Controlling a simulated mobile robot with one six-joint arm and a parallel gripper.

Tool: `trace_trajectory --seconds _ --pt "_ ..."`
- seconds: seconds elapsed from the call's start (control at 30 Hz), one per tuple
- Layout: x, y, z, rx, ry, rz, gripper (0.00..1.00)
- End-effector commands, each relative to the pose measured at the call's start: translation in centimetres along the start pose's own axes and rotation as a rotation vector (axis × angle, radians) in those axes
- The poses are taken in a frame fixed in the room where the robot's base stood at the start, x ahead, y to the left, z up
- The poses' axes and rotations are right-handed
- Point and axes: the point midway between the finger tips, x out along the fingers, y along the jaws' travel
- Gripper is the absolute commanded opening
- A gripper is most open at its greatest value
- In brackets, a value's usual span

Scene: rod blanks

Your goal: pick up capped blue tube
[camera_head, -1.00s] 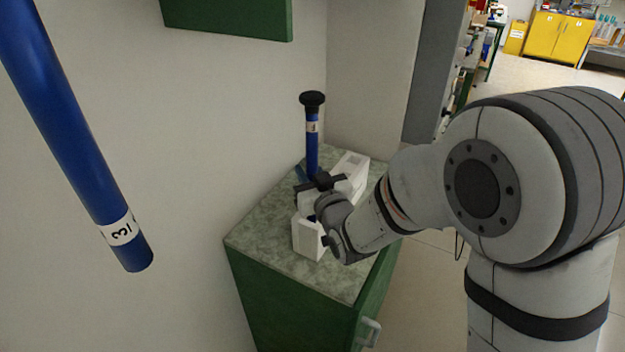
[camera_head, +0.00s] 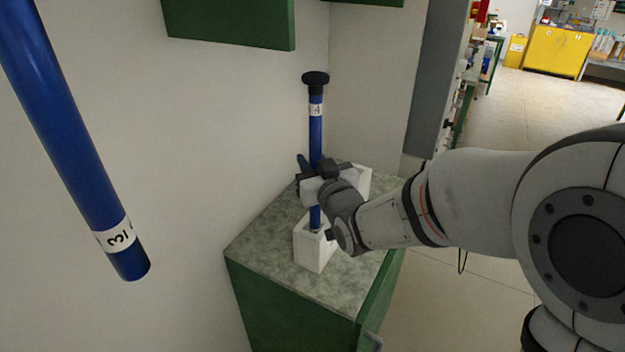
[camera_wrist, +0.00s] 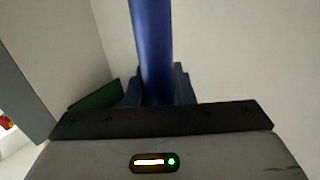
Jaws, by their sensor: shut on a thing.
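The capped blue tube (camera_head: 316,135) stands upright in the head view, with a black cap on top and a white label marked 4. My gripper (camera_head: 313,178) is shut around its middle. The tube's lower end is over or in the front white block (camera_head: 314,250); I cannot tell whether it is clear of the hole. In the wrist view the blue tube (camera_wrist: 156,50) rises from between the fingers, slightly tilted in the picture.
Another blue tube (camera_head: 65,130) labelled 3 is large at the left, close to the camera. The blocks stand on a green cabinet with a speckled top (camera_head: 265,245), against a wall corner. A green wall box (camera_head: 230,22) hangs above.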

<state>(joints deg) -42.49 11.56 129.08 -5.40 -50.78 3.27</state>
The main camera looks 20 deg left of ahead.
Motion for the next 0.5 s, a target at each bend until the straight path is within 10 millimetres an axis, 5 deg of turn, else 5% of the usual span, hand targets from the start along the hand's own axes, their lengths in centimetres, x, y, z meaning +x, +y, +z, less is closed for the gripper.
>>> trace_trajectory --seconds 0.3,0.5 --pt "-0.1 0.0 -6.4 0.0 0.006 0.0 0.0" --pt "-3.5 3.0 -6.0 -0.001 0.003 0.006 0.0"
